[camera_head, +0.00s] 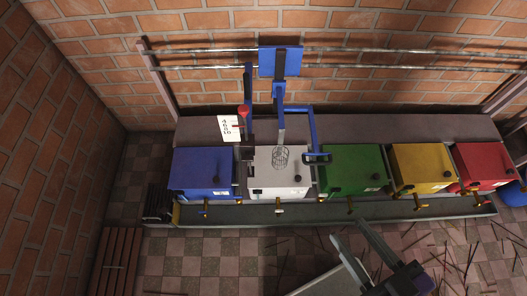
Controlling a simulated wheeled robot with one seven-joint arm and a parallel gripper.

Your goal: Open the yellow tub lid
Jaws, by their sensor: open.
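The yellow tub (411,168) stands in a row of coloured tubs by the brick wall, second from the right. Its lid is flat on top and looks closed, with a dark knob on the lid. A brass tap sticks out low on its front. My gripper (346,231) is at the bottom, in front of the tub and to its left. Its two grey fingers point up and to the left, apart and empty. It does not touch the tub.
Blue (200,168), white (265,183), green (353,167) and red (480,162) tubs flank the yellow one. A blue frame (312,125) with a wire basket (281,157) stands over the white tub. Taps project forward. Thin sticks litter the tiled floor at right.

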